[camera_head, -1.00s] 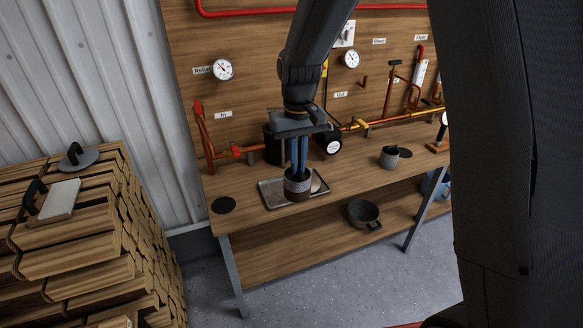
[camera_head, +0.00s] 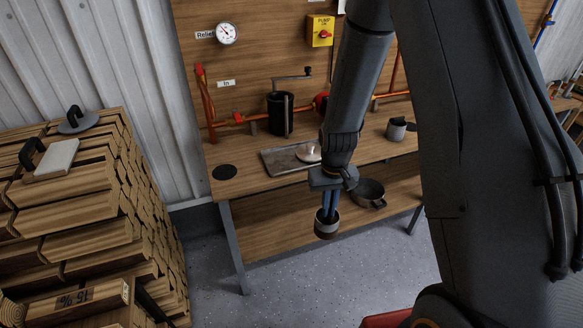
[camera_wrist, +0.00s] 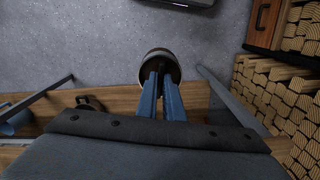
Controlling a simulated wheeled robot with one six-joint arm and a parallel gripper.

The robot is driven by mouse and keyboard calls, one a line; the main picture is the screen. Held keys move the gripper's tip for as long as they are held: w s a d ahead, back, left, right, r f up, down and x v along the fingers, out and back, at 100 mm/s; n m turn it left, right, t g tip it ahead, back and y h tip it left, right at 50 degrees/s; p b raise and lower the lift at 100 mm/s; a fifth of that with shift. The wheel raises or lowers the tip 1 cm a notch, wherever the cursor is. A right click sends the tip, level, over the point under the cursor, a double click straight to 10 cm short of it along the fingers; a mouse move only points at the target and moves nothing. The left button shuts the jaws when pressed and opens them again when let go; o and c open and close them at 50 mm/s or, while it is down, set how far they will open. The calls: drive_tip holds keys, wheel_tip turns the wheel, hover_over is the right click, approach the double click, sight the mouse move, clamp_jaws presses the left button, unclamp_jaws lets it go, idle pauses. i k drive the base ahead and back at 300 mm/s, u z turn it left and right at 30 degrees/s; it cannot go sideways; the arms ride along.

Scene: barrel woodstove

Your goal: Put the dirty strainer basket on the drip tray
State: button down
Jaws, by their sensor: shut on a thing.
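The strainer basket (camera_head: 326,229), a small grey cup with a dark brown lower part, is held by my gripper (camera_head: 328,207). My gripper's blue fingers are shut on its rim. It hangs in the air in front of the bench's front edge, roughly upright. In the wrist view the basket (camera_wrist: 158,60) is at the fingertips, over the grey floor. The drip tray (camera_head: 272,166), a flat rectangular metal tray, lies on the bench top, up and left of the basket. A pale round domed piece (camera_head: 308,152) rests at its right part, partly beside my arm.
A black strainer housing (camera_head: 281,114) with a handled arm stands behind the tray. A grey cup (camera_head: 396,129) stands on the bench at right. A dark pan (camera_head: 368,193) is on the lower shelf. A black disc (camera_head: 224,172) lies left of the tray. Stacked firewood (camera_head: 70,220) fills the left.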

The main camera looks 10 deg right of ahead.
sight(282, 160)
drive_tip(key=u, duration=0.5)
drive_tip(key=k, duration=0.55)
drive_tip(key=u, duration=0.5)
drive_tip(key=i, duration=0.6)
drive_tip(key=z, duration=0.85)
drive_tip(key=i, duration=0.6)
drive_tip(key=z, duration=0.75)
